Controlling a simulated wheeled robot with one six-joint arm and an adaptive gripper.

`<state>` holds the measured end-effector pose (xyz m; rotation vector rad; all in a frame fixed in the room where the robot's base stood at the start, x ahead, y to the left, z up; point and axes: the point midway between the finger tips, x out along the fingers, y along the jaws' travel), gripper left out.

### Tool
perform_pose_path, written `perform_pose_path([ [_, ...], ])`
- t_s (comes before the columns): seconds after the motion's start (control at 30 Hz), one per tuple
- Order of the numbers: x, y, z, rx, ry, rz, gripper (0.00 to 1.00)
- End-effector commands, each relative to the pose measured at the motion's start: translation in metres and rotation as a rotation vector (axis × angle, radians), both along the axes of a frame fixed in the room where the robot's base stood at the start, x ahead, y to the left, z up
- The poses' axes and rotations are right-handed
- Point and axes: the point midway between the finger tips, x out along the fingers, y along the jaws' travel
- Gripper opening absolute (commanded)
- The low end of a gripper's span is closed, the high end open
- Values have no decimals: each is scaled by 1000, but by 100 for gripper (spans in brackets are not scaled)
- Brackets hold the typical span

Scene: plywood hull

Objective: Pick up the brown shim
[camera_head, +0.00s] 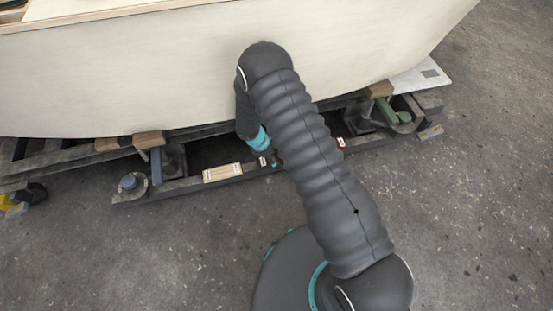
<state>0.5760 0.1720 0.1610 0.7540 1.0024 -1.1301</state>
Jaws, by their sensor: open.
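My gripper (270,161) points down beside the dark support rail under the hull, left of my arm. It is small in the picture and partly dark against the shadow, and I see nothing held in it. Brown wooden blocks sit under the hull's lower edge: one left of centre (148,140), one beside it (107,143) and one at the right (380,89). I cannot tell which piece, if any, is the brown shim. A pale wooden piece with dark lines (222,172) lies on the rail, left of my gripper. My arm hides part of the rail.
The pale plywood hull (150,70) overhangs the support rail (180,187) close above my gripper. Metal jack stands show at the left (174,160) and right (358,118). A small red item (341,143) is right of my arm.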

Motion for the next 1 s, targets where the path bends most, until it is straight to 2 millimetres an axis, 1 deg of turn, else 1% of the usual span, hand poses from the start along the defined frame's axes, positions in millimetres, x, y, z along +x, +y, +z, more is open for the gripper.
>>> perform_pose_path([
  [0.1,1,-2,-5,0,0,-1,86],
  [0.3,1,-2,-5,1,0,-1,86],
  [0.33,1,-2,-5,1,0,-1,81],
  [0.37,1,-2,-5,1,0,-1,74],
  [0.4,1,-2,-5,1,0,-1,64],
  [0.47,1,-2,-5,1,0,-1,49],
  [0.5,1,-2,-5,1,0,0,39],
  [0.57,1,-2,-5,1,0,0,24],
  [0.6,1,-2,-5,1,0,-1,22],
  [0.87,0,-2,-5,0,0,-1,21],
  [1.0,1,-2,0,0,-1,-1,21],
])
